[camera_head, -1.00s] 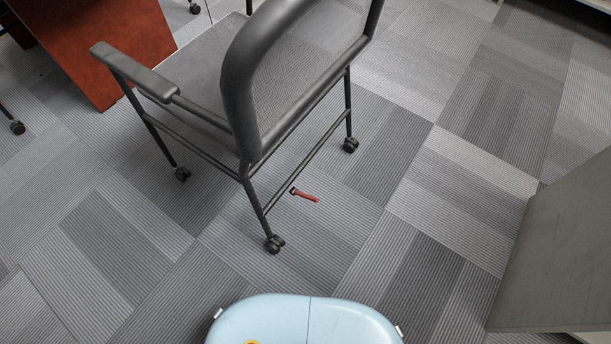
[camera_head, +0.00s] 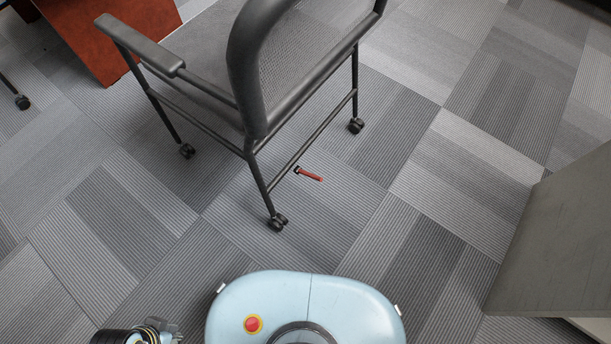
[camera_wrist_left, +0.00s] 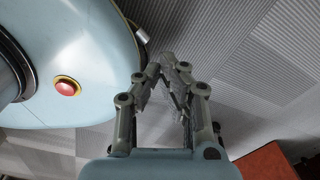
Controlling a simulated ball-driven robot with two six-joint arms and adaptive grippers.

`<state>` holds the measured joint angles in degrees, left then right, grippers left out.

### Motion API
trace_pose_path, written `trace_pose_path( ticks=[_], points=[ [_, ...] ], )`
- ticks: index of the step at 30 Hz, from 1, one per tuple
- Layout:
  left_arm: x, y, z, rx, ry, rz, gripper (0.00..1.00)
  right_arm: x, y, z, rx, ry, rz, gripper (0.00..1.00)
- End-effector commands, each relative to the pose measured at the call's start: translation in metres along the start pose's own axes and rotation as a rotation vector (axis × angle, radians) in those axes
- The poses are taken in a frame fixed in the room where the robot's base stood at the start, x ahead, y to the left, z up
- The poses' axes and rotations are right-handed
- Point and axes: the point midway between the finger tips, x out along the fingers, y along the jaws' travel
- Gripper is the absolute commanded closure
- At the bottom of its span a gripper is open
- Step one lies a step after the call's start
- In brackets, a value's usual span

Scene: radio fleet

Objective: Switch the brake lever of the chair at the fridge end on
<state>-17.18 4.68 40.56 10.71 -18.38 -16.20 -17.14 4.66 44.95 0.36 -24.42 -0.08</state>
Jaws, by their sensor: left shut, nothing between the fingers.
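A dark grey mesh chair (camera_head: 262,70) on black casters stands ahead of me, slightly left of centre in the head view. Its red brake lever (camera_head: 310,174) sticks out to the right from the low side bar, near the front caster. In the left wrist view my left gripper (camera_wrist_left: 168,62) is shut and empty, with carpet behind its fingertips. My right gripper is in neither view. No fridge shows.
A reddish-brown wooden desk (camera_head: 112,35) stands behind the chair at the upper left. A grey panel (camera_head: 560,240) stands at the right edge. The carpet (camera_head: 420,215) between the chair and that panel is clear.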

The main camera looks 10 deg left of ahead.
Motion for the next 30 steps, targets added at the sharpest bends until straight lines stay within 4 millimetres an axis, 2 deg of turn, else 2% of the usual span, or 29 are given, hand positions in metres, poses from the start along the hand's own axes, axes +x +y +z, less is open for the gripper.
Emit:
trace_pose_path(
  ticks=[1, 6, 12, 15, 21, 24, 27, 30],
  points=[
    [0.003, 0.004, -0.021, 0.004, 0.027, 0.024, 1.0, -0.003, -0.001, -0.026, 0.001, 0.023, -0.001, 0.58],
    [0.012, 0.024, -0.098, 0.019, 0.143, 0.137, 1.0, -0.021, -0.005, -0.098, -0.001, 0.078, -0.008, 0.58],
    [0.009, 0.051, -0.191, 0.049, 0.327, 0.286, 1.0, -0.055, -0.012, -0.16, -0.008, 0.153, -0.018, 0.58],
    [0.002, 0.065, -0.235, 0.071, 0.433, 0.362, 1.0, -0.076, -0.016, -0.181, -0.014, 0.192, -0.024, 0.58],
    [-0.021, 0.092, -0.313, 0.113, 0.66, 0.512, 1.0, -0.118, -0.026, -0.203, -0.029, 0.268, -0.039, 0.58],
    [-0.032, 0.102, -0.342, 0.12, 0.759, 0.579, 1.0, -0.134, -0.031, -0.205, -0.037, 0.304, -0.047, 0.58],
    [-0.036, 0.107, -0.36, 0.108, 0.821, 0.623, 1.0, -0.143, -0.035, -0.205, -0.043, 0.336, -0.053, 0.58],
    [-0.03, 0.107, -0.368, 0.104, 0.845, 0.634, 1.0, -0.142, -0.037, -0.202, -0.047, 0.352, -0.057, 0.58]
  ],
)
